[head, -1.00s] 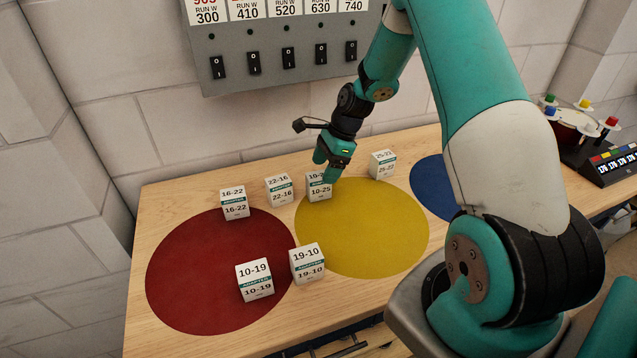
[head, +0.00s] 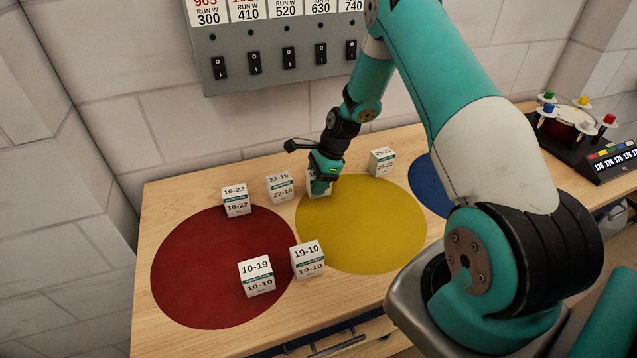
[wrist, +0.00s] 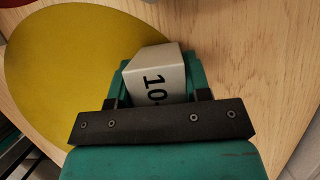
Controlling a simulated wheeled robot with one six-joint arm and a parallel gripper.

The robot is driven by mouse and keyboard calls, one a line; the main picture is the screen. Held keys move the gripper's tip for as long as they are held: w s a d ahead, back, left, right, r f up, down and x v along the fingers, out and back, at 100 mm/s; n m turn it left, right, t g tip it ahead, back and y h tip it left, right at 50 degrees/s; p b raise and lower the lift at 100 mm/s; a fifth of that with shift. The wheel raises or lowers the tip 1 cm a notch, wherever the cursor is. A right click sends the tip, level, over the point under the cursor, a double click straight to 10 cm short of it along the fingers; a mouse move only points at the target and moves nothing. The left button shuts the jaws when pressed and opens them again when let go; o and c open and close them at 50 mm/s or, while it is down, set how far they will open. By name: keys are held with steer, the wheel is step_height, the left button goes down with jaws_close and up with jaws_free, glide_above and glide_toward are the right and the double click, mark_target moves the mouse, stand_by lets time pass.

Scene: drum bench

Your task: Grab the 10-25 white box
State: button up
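The 10-25 white box (head: 318,189) stands on the wooden bench at the back edge of the yellow circle, mostly covered by my gripper (head: 321,178) in the head view. In the wrist view the white box (wrist: 157,76) sits between the two teal fingers of my gripper (wrist: 160,78), with "10-" showing and the rest of its label hidden. The fingers are close along both of its sides. I cannot tell whether they press on it. The box appears to rest on the bench.
The 22-16 box (head: 280,188) stands close on the left, with the 16-22 box (head: 236,201) beyond it. The 25-22 box (head: 382,162) is on the right. The 10-19 box (head: 256,277) and 19-10 box (head: 308,261) stand in front. Most of the yellow circle (head: 365,230) is clear.

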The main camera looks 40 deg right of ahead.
steer(key=shift+c, duration=0.7)
